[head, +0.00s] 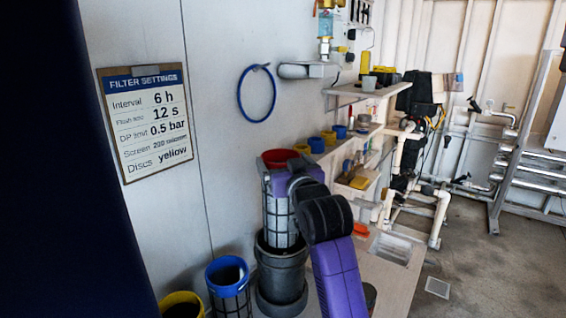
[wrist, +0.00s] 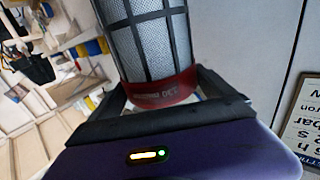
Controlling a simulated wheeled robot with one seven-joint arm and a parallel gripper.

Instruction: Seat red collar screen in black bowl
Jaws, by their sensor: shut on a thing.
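The red collar screen is a grey mesh cylinder in a dark cage (head: 278,222) with a red collar (head: 280,157) on top. My gripper (head: 279,172) is shut on it at the collar. In the wrist view the fingers (wrist: 160,92) lie on both sides of the red collar (wrist: 160,90), which bears small printing. The screen hangs upright. The black bowl (head: 281,276), a dark grey round housing, stands directly below. The screen's lower end meets the bowl's mouth in the head view; its depth inside is hidden.
A blue collar screen (head: 228,272) and a yellow collar screen (head: 182,304) stand left of the bowl. A filter settings sign (head: 148,120) hangs on the wall. Shelves (head: 368,90) with cups and white pipes (head: 394,180) are at the right. The purple arm passes right of the bowl.

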